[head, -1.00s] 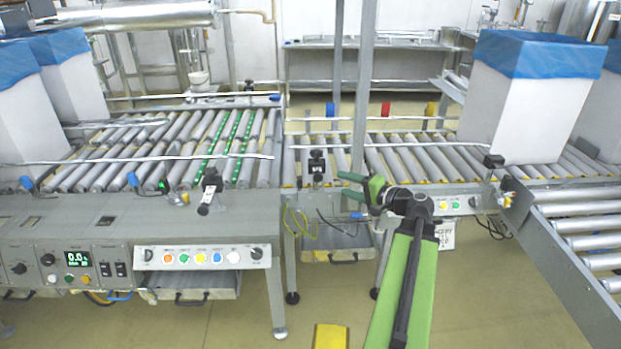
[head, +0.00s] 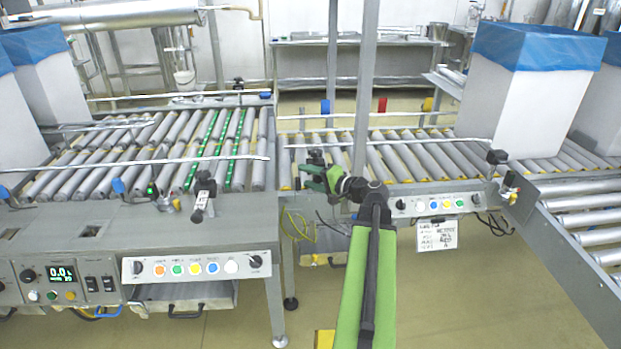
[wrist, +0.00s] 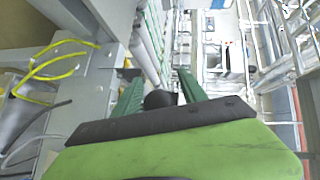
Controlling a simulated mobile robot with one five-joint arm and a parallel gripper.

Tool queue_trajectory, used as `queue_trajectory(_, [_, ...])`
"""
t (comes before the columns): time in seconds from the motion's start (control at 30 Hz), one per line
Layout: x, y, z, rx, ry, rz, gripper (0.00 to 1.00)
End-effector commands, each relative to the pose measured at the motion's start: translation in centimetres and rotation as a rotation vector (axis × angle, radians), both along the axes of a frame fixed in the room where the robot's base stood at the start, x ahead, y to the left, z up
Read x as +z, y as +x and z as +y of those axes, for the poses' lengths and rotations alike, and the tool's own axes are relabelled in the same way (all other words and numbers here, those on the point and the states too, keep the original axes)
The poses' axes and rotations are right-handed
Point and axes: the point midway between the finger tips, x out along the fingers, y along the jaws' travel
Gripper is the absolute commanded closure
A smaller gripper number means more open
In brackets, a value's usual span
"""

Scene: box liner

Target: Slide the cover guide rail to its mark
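A thin silver guide rail (head: 420,141) runs along the front side of the right roller conveyor. A second silver rail (head: 150,165) runs along the left conveyor; I cannot tell which is the cover guide rail. A black clamp knob (head: 316,157) stands at the left end of the right conveyor, just behind my gripper (head: 304,177). My gripper's green fingers are apart. In the wrist view a dark round knob (wrist: 159,99) shows between the fingers (wrist: 160,78); contact cannot be told. No mark can be made out clearly.
Another black clamp (head: 203,195) stands on the left conveyor's front edge. A button panel (head: 200,267) lies below it. Tall white boxes with blue liners (head: 520,100) stand at right and left. A grey post (head: 366,90) rises behind my gripper. Yellow-green wires (head: 295,225) hang in the gap.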

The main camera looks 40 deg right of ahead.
Motion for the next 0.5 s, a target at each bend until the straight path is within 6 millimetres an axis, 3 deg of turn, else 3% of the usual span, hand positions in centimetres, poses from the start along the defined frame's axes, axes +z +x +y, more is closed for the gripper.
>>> queue_trajectory(0.07, [0.00, -0.32, -0.46, -0.007, 0.000, 0.000, 0.63])
queue_trajectory(0.33, [0.03, -0.77, -1.14, -0.017, 0.000, -0.001, 0.98])
queue_trajectory(0.5, [0.05, -0.87, -1.32, -0.022, 0.000, -0.001, 1.00])
